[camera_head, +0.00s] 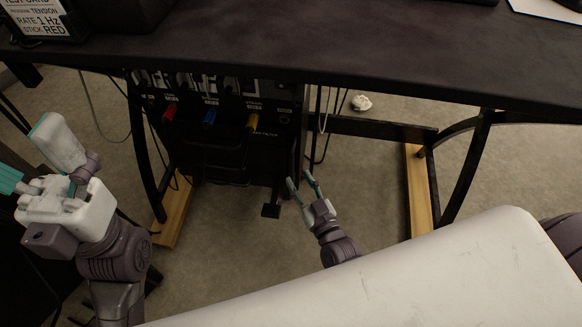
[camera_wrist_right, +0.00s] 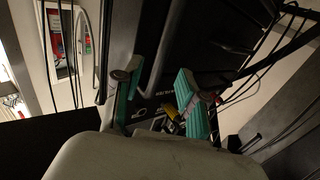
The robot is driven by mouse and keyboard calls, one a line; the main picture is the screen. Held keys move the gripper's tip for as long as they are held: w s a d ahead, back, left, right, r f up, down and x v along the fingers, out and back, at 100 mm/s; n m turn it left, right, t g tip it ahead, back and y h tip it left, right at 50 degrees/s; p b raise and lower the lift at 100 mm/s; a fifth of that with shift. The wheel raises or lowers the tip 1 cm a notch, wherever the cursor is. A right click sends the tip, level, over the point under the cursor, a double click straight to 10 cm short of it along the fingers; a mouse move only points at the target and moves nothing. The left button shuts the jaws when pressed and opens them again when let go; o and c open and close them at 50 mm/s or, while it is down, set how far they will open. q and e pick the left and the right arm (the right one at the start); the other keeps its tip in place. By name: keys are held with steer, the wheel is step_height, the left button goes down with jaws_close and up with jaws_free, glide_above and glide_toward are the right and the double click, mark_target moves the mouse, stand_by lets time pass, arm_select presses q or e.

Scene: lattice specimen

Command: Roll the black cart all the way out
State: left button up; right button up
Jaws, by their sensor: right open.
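The black cart (camera_head: 266,147) stands under the dark desk, its front facing me, with red, blue and yellow plugs across its upper part. A black bar handle (camera_head: 215,152) crosses its front. My right gripper (camera_head: 303,184) is open and empty, low beside the cart's right front edge, apart from the handle. In the right wrist view, its two teal fingers (camera_wrist_right: 158,95) are spread, with the cart's dark face and a yellow plug (camera_wrist_right: 171,112) beyond them. My left gripper (camera_head: 36,158) is at the far left, its fingers spread and empty, away from the cart.
The desk top (camera_head: 350,50) overhangs the cart. Black desk legs with wooden feet (camera_head: 173,212) (camera_head: 418,190) stand on both sides. Cables hang beside the cart. A crumpled white piece (camera_head: 361,103) lies on the floor behind. Carpet in front of the cart is mostly clear.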

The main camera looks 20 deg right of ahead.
mark_target(293, 168)
steer(key=w, duration=0.2)
steer(key=w+b, duration=0.1)
steer(key=w, duration=0.3)
steer(key=shift+a+b, duration=0.3)
steer(key=shift+a, duration=0.05)
jaws_close()
